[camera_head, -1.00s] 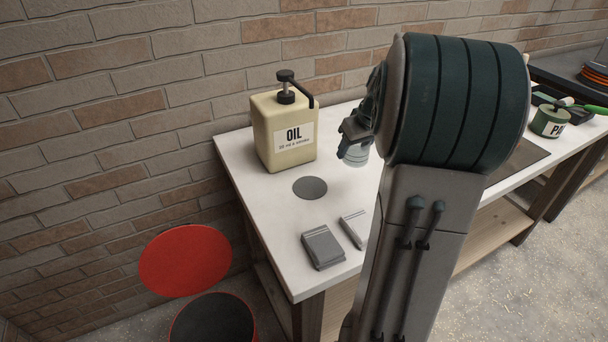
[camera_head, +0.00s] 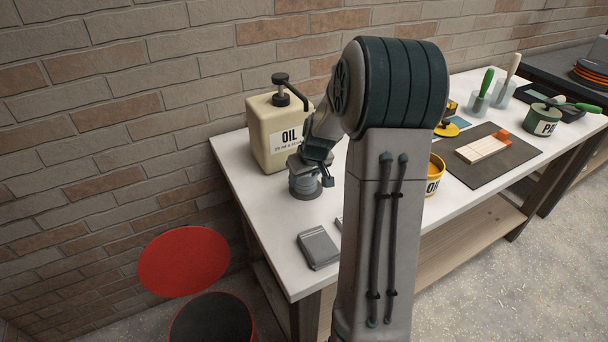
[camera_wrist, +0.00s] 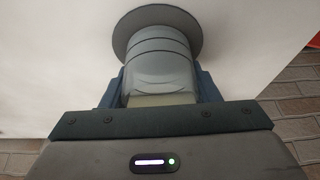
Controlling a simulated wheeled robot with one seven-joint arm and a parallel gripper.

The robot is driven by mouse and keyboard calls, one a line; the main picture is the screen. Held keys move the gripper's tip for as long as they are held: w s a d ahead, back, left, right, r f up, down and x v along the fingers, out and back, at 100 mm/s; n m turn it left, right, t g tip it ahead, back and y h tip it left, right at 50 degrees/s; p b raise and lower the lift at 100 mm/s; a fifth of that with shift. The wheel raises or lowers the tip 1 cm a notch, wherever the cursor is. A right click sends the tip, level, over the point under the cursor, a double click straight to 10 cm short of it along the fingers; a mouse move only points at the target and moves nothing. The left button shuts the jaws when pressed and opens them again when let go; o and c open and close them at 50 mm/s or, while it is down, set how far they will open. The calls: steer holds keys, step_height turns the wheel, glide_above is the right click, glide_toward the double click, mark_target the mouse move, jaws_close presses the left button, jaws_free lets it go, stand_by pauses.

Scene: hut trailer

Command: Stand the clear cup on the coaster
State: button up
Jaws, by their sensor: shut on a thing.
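The clear cup (camera_head: 303,184) is between the fingers of my gripper (camera_head: 307,172), which is shut on it. In the wrist view the cup (camera_wrist: 159,62) lies between the two blue fingers of my gripper (camera_wrist: 160,88). The coaster, a dark grey disc (camera_wrist: 124,34), shows around the far end of the cup in the wrist view. The cup is upright and over the coaster. I cannot tell whether its base touches the disc. In the head view my gripper and the cup hide most of the coaster.
A beige oil can (camera_head: 272,137) with a pump stands just behind my gripper. A grey block (camera_head: 319,247) lies near the front edge of the white table (camera_head: 265,222). A yellow tin (camera_head: 434,175) and a dark mat (camera_head: 482,176) are farther right.

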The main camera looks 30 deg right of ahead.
steer(key=shift+f, duration=0.2)
steer(key=o, duration=1)
steer(key=shift+r, duration=0.1)
steer(key=shift+r, duration=0.1)
steer(key=v, duration=1.1)
steer(key=shift+m+g, duration=0.3)
steer(key=shift+g, duration=0.5)
steer(key=s+a, duration=0.5)
steer(key=s, duration=0.2)
steer(key=s+a, duration=0.5)
steer(key=s, duration=0.2)
steer(key=s+a, duration=0.6)
steer(key=s, duration=0.1)
steer(key=shift+s+a+r+b, duration=0.1)
steer(key=shift+s+r+b, duration=0.2)
steer(key=shift+s, duration=0.1)
